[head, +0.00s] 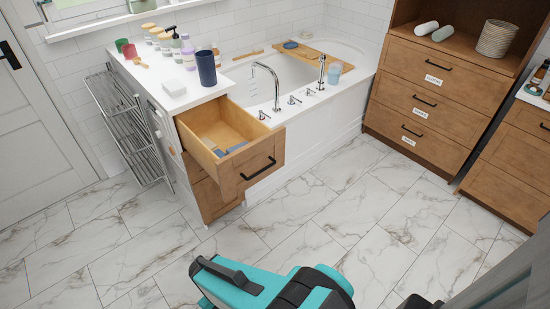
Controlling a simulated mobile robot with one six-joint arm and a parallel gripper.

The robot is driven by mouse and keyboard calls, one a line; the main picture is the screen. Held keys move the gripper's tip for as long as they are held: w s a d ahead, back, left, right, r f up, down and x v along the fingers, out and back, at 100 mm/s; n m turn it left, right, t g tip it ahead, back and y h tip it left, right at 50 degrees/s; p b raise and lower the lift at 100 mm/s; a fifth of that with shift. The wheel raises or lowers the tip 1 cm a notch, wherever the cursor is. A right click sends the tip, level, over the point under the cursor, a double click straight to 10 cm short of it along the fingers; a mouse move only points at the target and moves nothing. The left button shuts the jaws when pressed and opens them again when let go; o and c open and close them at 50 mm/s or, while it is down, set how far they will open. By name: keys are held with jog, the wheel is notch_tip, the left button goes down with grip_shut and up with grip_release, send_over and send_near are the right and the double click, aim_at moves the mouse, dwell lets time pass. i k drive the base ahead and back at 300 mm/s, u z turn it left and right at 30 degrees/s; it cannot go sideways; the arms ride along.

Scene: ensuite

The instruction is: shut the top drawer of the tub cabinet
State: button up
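The tub cabinet (215,200) stands at the left end of the bathtub, with a white top and wooden fronts. Its top drawer (260,165) is pulled well out toward the room. The drawer front has a black bar handle (258,169), and a blue-grey item (232,148) lies inside near the front. The fronts below are partly hidden by the open drawer. Teal and black parts of my arm show at the bottom centre, apart from the drawer with floor between. I cannot make out my gripper's fingers.
A dark blue cup (206,68), bottles and other items stand on the cabinet top. A metal towel rack (126,125) is at the left. The bathtub (318,115) runs right. A labelled drawer unit (436,85) stands right. Marble floor is clear before the drawer.

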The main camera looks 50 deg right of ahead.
aim_at(222, 121)
jog(key=z, duration=1.15)
jog(key=k, duration=0.95)
jog(key=i, duration=0.85)
